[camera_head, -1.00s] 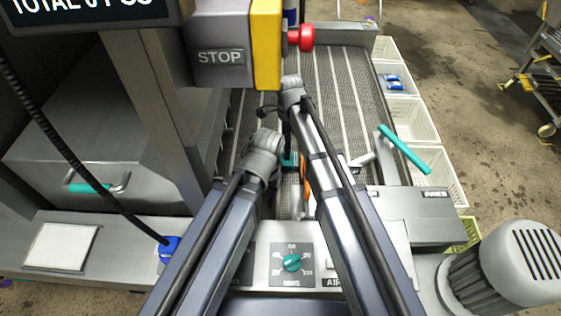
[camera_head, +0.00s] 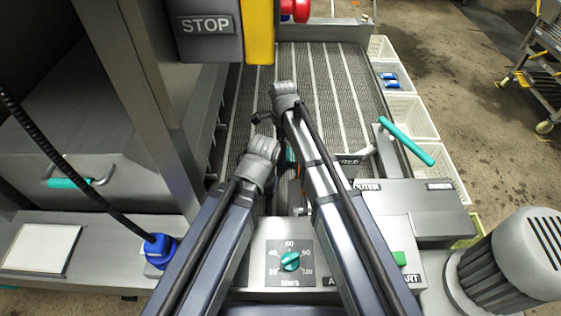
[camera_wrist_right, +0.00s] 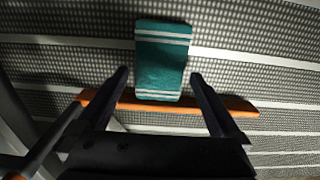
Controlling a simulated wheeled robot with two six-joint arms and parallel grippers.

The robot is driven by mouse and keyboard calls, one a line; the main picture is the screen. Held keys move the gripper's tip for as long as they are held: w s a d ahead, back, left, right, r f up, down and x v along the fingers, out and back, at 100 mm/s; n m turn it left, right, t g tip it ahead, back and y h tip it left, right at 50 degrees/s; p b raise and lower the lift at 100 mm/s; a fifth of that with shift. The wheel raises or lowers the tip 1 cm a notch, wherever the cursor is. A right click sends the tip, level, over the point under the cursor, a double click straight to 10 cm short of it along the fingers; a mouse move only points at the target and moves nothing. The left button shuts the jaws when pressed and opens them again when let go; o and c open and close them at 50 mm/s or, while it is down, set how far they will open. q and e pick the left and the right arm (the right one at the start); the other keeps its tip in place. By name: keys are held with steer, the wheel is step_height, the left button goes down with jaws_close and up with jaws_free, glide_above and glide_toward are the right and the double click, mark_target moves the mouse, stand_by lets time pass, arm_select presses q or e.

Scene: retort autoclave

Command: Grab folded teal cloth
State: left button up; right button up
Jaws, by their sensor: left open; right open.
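The folded teal cloth (camera_wrist_right: 162,60), with white stripes near its ends, lies flat on the ribbed mesh belt in the right wrist view. In the head view only a teal sliver of it (camera_head: 290,156) shows between my arms. My right gripper (camera_wrist_right: 158,78) is open, with one dark finger on each side of the cloth's near part and nothing gripped. An orange bar (camera_wrist_right: 230,104) crosses by the cloth's near end. My left gripper (camera_head: 265,120) is open over the belt, left of my right wrist, and mostly hidden.
The mesh belt (camera_head: 340,80) runs away from me, with white crates (camera_head: 410,118) along its right side. A STOP box (camera_head: 208,25) hangs above. A teal-handled lever (camera_head: 406,141), control panel (camera_head: 265,250) and motor (camera_head: 510,260) are at the front right.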

arm_select(q)
step_height(320, 180, down, 2)
steer(key=shift+f+b, duration=0.1)
steer(key=shift+b, duration=0.45)
arm_select(e)
step_height(320, 180, down, 2)
steer(key=shift+f, duration=0.1)
steer(key=c, duration=1.2)
arm_select(q)
steer(key=shift+r, duration=0.2)
arm_select(e)
steer(key=shift+r, duration=0.2)
arm_select(q)
step_height(320, 180, up, 18)
steer(key=p, duration=1.8)
arm_select(e)
step_height(320, 180, up, 18)
steer(key=shift+f, duration=0.1)
